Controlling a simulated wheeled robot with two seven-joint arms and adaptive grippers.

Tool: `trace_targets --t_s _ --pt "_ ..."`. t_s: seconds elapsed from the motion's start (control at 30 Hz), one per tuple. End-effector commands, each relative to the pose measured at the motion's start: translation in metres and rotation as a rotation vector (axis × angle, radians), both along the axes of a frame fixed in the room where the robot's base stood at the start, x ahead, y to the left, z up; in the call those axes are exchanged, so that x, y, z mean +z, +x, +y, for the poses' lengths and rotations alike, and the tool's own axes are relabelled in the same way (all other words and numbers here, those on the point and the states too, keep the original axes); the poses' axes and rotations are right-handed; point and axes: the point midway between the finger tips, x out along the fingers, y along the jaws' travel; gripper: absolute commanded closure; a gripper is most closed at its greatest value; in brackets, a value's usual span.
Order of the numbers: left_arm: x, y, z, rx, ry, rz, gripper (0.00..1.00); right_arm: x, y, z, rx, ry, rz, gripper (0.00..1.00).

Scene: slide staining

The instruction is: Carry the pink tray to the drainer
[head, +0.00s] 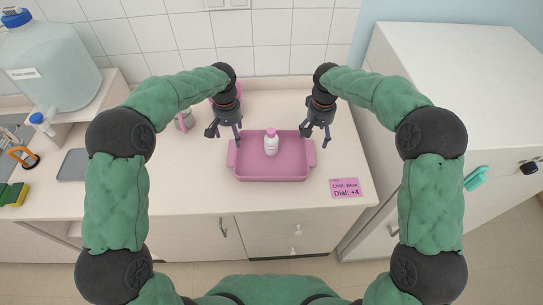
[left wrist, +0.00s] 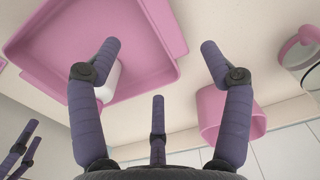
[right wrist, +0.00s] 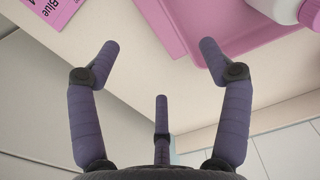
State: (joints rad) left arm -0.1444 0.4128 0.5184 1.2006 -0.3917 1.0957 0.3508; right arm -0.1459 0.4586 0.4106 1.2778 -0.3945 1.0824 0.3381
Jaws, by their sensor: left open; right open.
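The pink tray (head: 270,178) sits on the counter, a white bottle with a pink cap (head: 271,146) upright in it. My left gripper (head: 228,136) is open above the tray's left rear corner; the left wrist view shows the tray (left wrist: 152,62) beside its fingers. My right gripper (head: 316,135) is open above the right rear corner; the right wrist view shows the tray's handle (right wrist: 166,28) beyond its fingers. Both grippers are empty. A flat grey piece (head: 73,165) lies at the far left; I cannot tell whether it is the drainer.
A pink card (head: 345,188) lies right of the tray. A large water container (head: 48,75), a sponge (head: 14,194) and orange-handled tool (head: 22,156) are left. A white cabinet (head: 455,90) bounds the right.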

Motion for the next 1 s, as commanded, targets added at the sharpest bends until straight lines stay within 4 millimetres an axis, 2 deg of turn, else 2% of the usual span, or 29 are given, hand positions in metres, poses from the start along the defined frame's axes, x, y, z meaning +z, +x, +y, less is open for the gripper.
trace_targets --t_s 0.3,0.47,1.0 --pt "0.0 0.0 0.0 0.0 0.0 -0.001 0.21 0.0 0.0 0.0 0.0 0.0 -0.001 0.21" --pt "-0.01 0.0 0.0 0.0 0.001 0.002 0.21 -0.01 0.0 0.0 0.0 0.0 0.001 0.21" --pt "-0.091 0.0 0.0 0.0 0.0 0.001 0.21 -0.091 0.0 0.0 0.0 0.0 0.001 0.21"
